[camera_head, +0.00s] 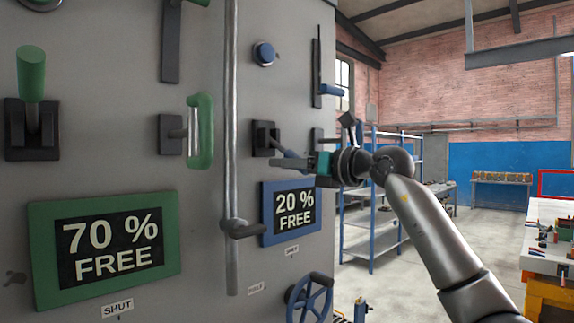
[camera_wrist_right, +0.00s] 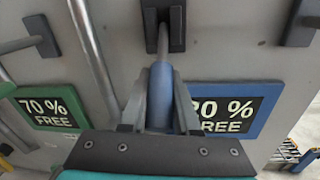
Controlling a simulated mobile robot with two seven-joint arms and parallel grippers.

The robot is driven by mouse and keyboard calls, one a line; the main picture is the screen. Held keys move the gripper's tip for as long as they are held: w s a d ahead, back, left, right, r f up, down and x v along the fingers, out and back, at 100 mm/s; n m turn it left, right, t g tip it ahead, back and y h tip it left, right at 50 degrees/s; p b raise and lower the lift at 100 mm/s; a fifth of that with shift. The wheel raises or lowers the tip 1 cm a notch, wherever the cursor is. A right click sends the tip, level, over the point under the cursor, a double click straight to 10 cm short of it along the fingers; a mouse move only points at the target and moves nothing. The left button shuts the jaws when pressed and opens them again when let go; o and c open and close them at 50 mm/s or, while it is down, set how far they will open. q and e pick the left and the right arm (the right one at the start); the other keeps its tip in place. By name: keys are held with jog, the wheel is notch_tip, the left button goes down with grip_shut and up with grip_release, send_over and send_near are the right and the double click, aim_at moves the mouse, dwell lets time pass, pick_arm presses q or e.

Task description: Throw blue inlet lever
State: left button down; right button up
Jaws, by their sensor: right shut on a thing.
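The blue lever (camera_wrist_right: 161,92) is a blue grip on a grey rod coming out of a dark mount (camera_wrist_right: 163,18) on the grey panel. The mount (camera_head: 263,137) also shows in the head view, above the blue "20 % FREE" sign (camera_head: 293,208). My right gripper (camera_head: 292,162) is shut on the lever's blue grip, with one finger on each side of it in the right wrist view (camera_wrist_right: 160,105). In the head view the gripper hides much of the grip. My left gripper is not in view.
A green handle (camera_head: 203,130) and a green "70 % FREE" sign (camera_head: 105,248) are on the left. A vertical grey pipe (camera_head: 231,120) runs between the green and blue sides. A blue handwheel (camera_head: 309,299) is below, and another blue handle (camera_head: 331,90) is above right.

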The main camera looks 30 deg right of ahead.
grip_shut()
dwell(0.9)
